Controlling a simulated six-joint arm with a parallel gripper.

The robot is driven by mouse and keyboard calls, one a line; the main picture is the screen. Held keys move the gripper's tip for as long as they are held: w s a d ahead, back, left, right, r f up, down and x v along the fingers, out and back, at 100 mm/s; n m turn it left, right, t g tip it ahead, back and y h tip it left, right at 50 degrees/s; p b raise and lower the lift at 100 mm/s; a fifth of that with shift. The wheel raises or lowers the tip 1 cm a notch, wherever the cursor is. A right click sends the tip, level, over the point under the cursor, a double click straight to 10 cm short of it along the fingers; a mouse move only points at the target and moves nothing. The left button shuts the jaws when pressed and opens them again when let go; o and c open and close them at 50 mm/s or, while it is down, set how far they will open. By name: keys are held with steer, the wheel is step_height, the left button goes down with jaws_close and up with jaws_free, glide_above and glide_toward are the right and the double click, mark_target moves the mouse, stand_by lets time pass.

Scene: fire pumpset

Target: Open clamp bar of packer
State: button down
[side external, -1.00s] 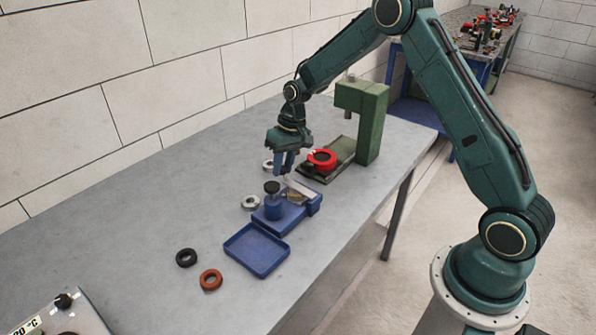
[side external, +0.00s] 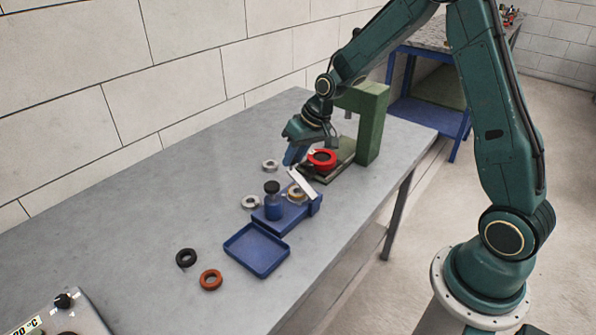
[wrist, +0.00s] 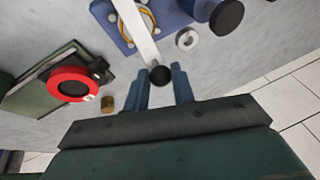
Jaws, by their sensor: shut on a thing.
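The packer (side external: 298,214) is a blue block fixture with a black-capped post (side external: 273,203) at its left. Its pale clamp bar (side external: 301,183) is tilted up at a steep angle over a yellowish ring (side external: 295,193). In the wrist view the bar (wrist: 135,28) ends in a black ball knob (wrist: 160,76). My gripper (wrist: 161,88) has its two blue fingers on either side of that knob, shut on it. In the side view my gripper (side external: 290,160) is at the raised end of the bar, and the knob is hidden there.
A green press (side external: 370,125) with a red ring (side external: 321,159) stands close behind the packer. Metal rings (side external: 250,202) lie to its left. A blue tray (side external: 257,250), a black ring (side external: 186,258) and an orange ring (side external: 211,279) are in front.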

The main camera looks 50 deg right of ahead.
steer(key=shift+s+t, duration=0.4)
steer(key=shift+s, duration=0.4)
steer(key=shift+s+r, duration=0.35)
steer(key=shift+s, duration=0.45)
steer(key=s, duration=0.5)
steer(key=shift+s+d+r, duration=0.1)
steer(key=shift+s, duration=0.2)
steer(key=c, duration=2.1)
jaws_free()
steer(key=shift+s, duration=0.1)
steer(key=o, duration=0.9)
steer(key=shift+w+r, duration=0.15)
steer(key=shift+w, duration=0.05)
steer(key=shift+r, duration=0.15)
steer(key=shift+s+v, duration=0.15)
steer(key=shift+v, duration=3.25)
steer(key=shift+s+v, duration=0.1)
steer(key=shift+v, duration=3.25)
